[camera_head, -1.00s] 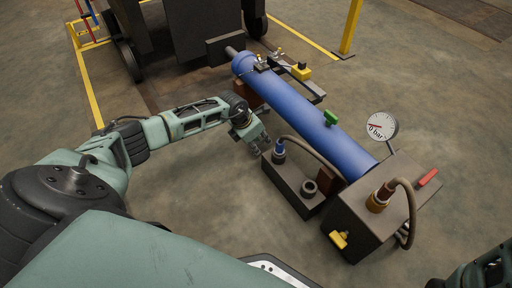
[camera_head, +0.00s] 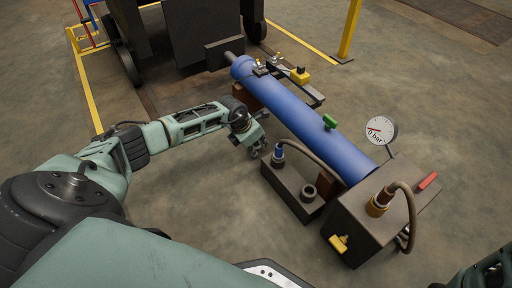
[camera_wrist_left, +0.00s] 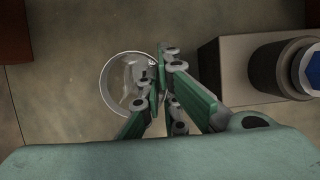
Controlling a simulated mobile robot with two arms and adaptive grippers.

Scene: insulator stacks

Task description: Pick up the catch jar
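The catch jar (camera_wrist_left: 117,82) is a clear round vessel seen from above in the left wrist view, left of the picture's middle. My left gripper (camera_wrist_left: 155,66) has its green and grey fingers over the jar's right side, and they overlap its rim. Whether the fingers touch or clasp the jar is unclear. In the head view my left gripper (camera_head: 259,149) is low, just left of the dark block with ports (camera_head: 292,187). I cannot make out the jar in the head view.
A blue cylinder (camera_head: 295,110) lies behind the dark block, with a pressure gauge (camera_head: 380,129) and a dark box with hoses (camera_head: 362,218) at its near end. A wheeled dark cart (camera_head: 180,35) stands at the back. The floor left of the block is clear.

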